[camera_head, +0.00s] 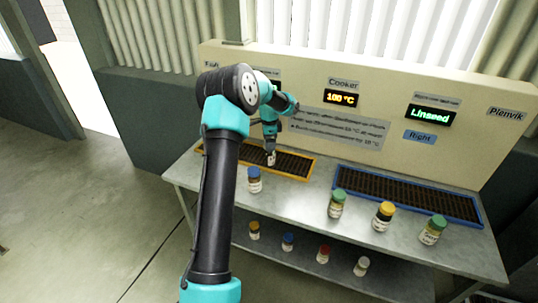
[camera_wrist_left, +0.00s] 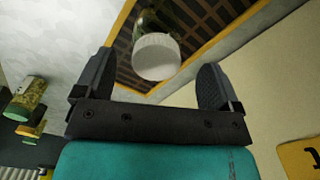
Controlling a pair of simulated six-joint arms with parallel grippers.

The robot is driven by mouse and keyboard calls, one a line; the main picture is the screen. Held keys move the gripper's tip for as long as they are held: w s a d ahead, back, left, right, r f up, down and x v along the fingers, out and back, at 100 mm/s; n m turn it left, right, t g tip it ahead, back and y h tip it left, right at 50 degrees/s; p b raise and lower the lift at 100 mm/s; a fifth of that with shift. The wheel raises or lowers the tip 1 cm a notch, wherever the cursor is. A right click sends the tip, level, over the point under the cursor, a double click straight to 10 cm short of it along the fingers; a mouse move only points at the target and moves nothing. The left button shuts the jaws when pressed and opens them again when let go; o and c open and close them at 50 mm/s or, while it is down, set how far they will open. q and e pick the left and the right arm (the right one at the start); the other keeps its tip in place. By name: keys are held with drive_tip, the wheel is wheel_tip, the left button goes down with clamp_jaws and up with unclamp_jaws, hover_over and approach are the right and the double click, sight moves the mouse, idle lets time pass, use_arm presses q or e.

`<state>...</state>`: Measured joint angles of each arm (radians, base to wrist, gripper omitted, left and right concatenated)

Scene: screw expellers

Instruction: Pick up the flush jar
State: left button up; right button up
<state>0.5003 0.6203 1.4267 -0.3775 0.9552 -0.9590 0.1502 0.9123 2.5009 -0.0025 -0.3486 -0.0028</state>
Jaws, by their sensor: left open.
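A jar with a white lid (camera_wrist_left: 157,57) stands on the yellow-framed grate in the left wrist view. It is small and mostly hidden by my arm in the head view (camera_head: 271,160). No readable label shows which jar is the flush jar. My left gripper (camera_wrist_left: 151,84) is open, with its two dark fingers on either side of the white lid in the picture; I cannot tell whether they touch it. In the head view the left gripper (camera_head: 270,152) is over the yellow-framed grate. My right gripper is not in view.
A blue-lidded jar (camera_head: 254,180) stands in front of the yellow-framed grate (camera_head: 297,164). Green- and yellow-lidded jars (camera_head: 384,216) stand before the blue-framed grate (camera_head: 408,193). Several jars stand on the lower shelf (camera_head: 300,258). A cream panel (camera_head: 300,80) with displays rises behind.

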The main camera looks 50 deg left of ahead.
use_arm(q)
wheel_tip(320, 180, down, 5)
drive_tip(key=shift+s+d, duration=0.15)
idle(0.5)
drive_tip(key=c, duration=1.2)
drive_tip(key=shift+c, duration=0.2)
drive_tip(key=shift+r, duration=0.15)
wheel_tip(320, 180, up, 10)
drive_tip(key=shift+f, duration=0.1)
